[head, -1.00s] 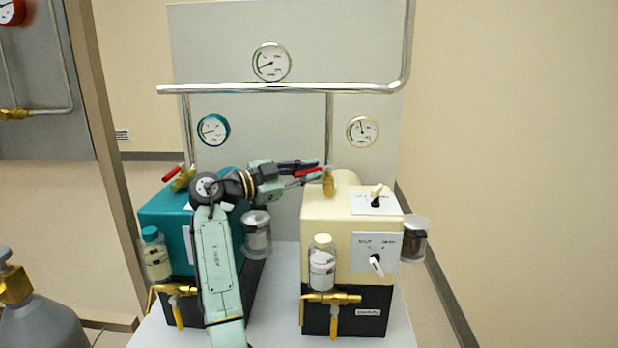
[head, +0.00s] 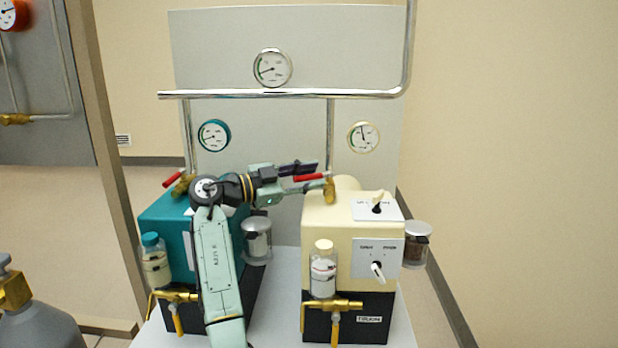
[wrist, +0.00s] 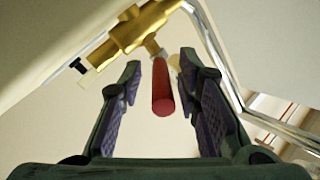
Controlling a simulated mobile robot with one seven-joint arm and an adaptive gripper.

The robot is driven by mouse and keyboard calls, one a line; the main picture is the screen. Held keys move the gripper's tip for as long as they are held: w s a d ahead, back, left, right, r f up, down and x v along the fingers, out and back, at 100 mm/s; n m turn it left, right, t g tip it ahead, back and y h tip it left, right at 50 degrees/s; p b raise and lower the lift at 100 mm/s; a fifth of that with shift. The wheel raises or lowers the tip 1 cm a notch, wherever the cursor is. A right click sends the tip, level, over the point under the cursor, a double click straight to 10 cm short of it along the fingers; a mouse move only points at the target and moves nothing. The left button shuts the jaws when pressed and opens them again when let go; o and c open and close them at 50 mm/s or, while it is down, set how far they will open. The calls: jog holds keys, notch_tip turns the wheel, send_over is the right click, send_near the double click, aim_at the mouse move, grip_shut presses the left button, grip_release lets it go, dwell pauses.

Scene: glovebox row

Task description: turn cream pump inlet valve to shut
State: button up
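The cream pump (head: 330,215) stands on the right of the bench. Its brass inlet valve (head: 330,190) sits on top at the foot of a vertical pipe. The valve's red handle (head: 308,177) points left, roughly level and crosswise to the pipe. My gripper (head: 308,176) reaches in from the left with a finger on each side of the handle. In the wrist view, the red handle (wrist: 162,88) lies between the open fingers (wrist: 163,105), with a gap visible on both sides. The brass valve body (wrist: 130,32) shows beyond the fingertips.
The teal pump (head: 170,225) stands to the left, partly behind my arm, with its own red-handled valve (head: 180,182). A horizontal pipe (head: 280,94) and several gauges are above. A glass bottle (head: 323,270) is on the cream pump's front. A grey cylinder (head: 40,315) stands at lower left.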

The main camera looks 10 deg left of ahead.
aim_at(309, 175)
notch_tip(309, 175, up, 10)
jog(key=shift+f, duration=0.1)
dwell(0.6)
